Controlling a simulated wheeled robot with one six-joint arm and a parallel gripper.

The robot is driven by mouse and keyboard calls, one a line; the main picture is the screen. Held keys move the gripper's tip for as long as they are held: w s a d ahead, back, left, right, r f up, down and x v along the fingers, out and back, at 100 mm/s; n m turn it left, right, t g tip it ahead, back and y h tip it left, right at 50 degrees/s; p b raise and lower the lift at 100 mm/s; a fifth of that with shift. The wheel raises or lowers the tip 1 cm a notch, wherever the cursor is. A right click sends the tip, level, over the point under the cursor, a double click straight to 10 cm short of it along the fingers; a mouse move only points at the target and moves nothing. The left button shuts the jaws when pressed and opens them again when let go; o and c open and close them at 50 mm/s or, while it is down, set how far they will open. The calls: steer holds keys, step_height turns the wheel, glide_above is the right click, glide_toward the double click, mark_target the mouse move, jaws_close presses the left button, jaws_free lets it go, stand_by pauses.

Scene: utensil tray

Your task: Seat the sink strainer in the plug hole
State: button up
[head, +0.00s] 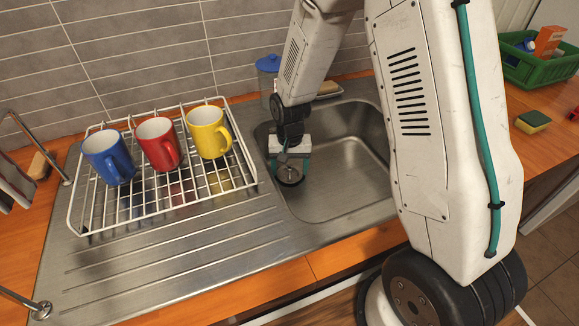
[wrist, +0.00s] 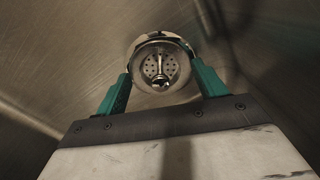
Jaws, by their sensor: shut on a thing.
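The sink strainer (wrist: 150,84) is a round metal cup with small holes and a central knob. In the wrist view it lies between the two teal fingers of my gripper (wrist: 163,76), which is shut on it. In the head view my gripper (head: 291,163) reaches down into the left part of the steel sink basin (head: 350,172), with the strainer (head: 290,177) at its tips. The plug hole cannot be made out in either view. I cannot tell how high the strainer is above the basin floor.
A white wire rack (head: 150,222) with blue (head: 108,156), red (head: 158,143) and yellow (head: 209,131) mugs stands on the drainboard left of the basin. A blue-lidded jar (head: 268,72) stands behind the sink. A green crate (head: 540,68) and a sponge (head: 533,121) are at right.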

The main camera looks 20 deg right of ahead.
steer(key=shift+f, duration=0.4)
steer(key=o, duration=1)
steer(key=shift+o, duration=0.2)
steer(key=shift+r, duration=0.1)
steer(key=shift+r, duration=2.4)
steer(key=shift+n+g, duration=0.7)
steer(key=shift+g, duration=0.2)
steer(key=s, duration=0.4)
steer(key=shift+s+d+r, duration=0.15)
steer(key=shift+s+r, duration=0.15)
steer(key=shift+r, duration=0.1)
steer(key=s+d+r+n+t, duration=0.2)
steer(key=s+r+t, duration=0.1)
steer(key=s+r, duration=2)
steer(key=shift+d+r+n, duration=0.4)
steer(key=shift+r, duration=0.45)
